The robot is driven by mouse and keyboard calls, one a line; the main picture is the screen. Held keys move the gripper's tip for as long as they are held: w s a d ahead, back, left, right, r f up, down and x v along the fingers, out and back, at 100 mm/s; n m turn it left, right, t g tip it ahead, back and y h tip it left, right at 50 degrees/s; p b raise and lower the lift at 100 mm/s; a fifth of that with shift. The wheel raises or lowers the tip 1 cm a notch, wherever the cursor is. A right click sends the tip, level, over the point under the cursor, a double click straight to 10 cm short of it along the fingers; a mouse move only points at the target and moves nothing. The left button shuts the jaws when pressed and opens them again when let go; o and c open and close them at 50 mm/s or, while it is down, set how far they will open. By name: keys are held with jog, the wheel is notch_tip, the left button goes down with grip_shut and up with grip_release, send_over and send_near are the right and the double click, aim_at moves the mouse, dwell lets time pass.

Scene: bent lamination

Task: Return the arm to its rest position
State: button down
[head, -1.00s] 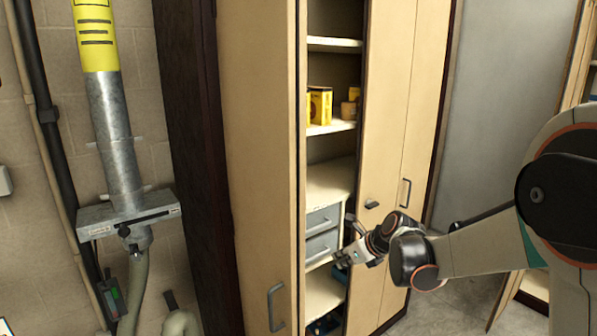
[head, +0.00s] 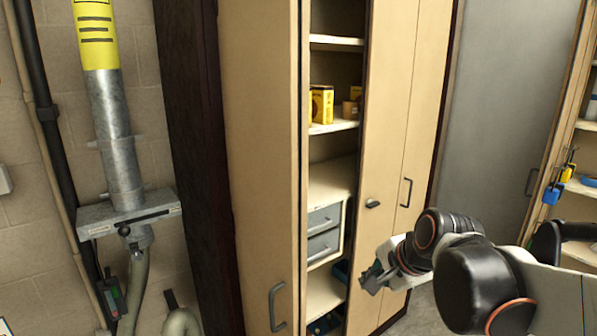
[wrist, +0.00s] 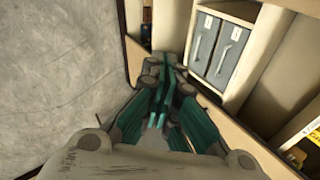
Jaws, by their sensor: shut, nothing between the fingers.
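My gripper (head: 372,279) is at the lower middle right of the head view, in front of the tall wooden cabinet's right door. In the wrist view, my gripper (wrist: 168,72) has its fingers together, shut and empty. The fingers point toward the cabinet opening, and I cannot tell how far they are from the door edge. My arm comes in from the right, folded near its elbow.
The cabinet's left door (head: 258,170) and right door (head: 385,160) flank open shelves with yellow boxes (head: 321,104) and grey drawers (head: 323,231). A metal pipe (head: 120,150) stands at left. Another shelf unit (head: 578,215) is at right.

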jog(key=s+d+f+n+h, duration=0.1)
jog(key=s+d+n, duration=0.1)
jog(key=s+n, duration=0.4)
jog(key=s+d+f+n+h, duration=0.1)
jog(key=s+d+n, duration=0.1)
jog(key=s+n, duration=0.5)
jog(key=s, duration=0.4)
jog(key=shift+d+n, duration=0.15)
jog(key=shift+n, duration=0.15)
